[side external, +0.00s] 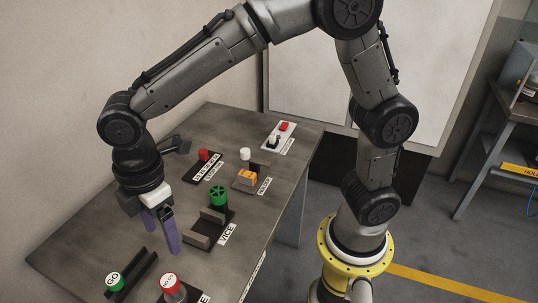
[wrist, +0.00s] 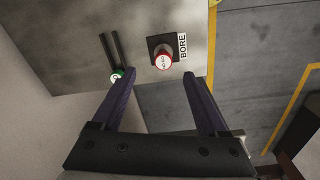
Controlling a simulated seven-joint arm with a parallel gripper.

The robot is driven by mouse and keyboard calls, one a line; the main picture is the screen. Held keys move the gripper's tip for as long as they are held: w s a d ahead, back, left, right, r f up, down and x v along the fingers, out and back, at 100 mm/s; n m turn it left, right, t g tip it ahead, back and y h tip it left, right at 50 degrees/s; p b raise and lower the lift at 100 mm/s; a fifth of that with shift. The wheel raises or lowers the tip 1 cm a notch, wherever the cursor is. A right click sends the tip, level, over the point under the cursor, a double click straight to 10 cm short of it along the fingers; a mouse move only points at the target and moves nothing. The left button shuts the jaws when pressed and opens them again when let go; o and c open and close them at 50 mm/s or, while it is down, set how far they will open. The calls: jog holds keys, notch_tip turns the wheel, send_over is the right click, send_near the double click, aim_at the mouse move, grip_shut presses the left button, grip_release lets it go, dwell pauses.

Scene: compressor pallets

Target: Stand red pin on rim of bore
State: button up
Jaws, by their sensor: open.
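The red pin (side external: 170,279), with a white label on its red head and a grey body below, stands at the front edge of the table. In the wrist view the pin (wrist: 163,61) is over the dark square bore block (wrist: 152,42) labelled BORE. Whether it sits in the bore or on its rim I cannot tell. My gripper (side external: 162,236) is open and empty, with its purple fingers pointing down, above and behind the pin. In the wrist view my gripper (wrist: 158,76) has the pin between and beyond its fingertips, apart from both.
A green-headed GO pin (side external: 116,281) lies by a dark rail holder (side external: 138,268) to the left. A vice (side external: 206,230) with a green wheel (side external: 218,196) stands behind. Further back are a red cylinder (side external: 204,155), an orange block (side external: 247,177) and a white switch plate (side external: 279,135).

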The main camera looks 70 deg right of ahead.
jog(key=s+d+r+m+t, duration=0.1)
jog(key=s+d+r+m, duration=0.25)
jog(key=d, duration=0.35)
jog(key=s+d+r+m+t, duration=0.2)
jog(key=s+d+r+m, duration=0.15)
jog(key=d, duration=0.45)
jog(key=s+d+m+t, duration=0.2)
jog(key=s+d+m, duration=0.5)
jog(key=s+m, duration=0.1)
jog(key=shift+s+d, duration=0.2)
jog(key=shift+s, duration=0.05)
dwell(0.5)
